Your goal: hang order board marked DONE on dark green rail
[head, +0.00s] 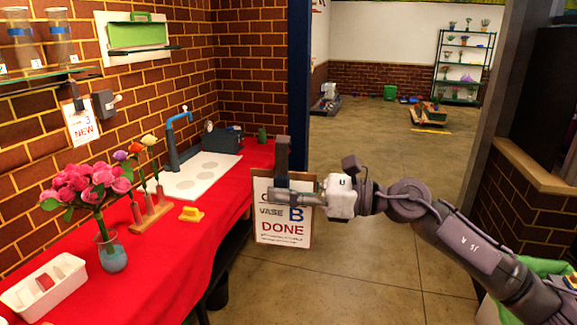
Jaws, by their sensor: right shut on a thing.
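The order board (284,226) is white with a brown border and reads "VASE B DONE". A dark upright hanger piece (283,153) rises from its top. My right gripper (293,196) is shut on the board near its upper part and holds it upright in the air, beyond the right edge of the red table. A dark bar (142,51), perhaps the dark green rail, runs below a green panel on the left brick wall, well apart from the board. Another board (82,124), reading "3 NEW", hangs on the left wall. My left gripper is not in view.
The red-covered table (205,240) bears a vase of pink flowers (111,252), a wooden stand with single flowers (151,216), a yellow object (192,214) and a white tray (43,284). A blue post (298,80) stands behind the board. Open floor lies to the right.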

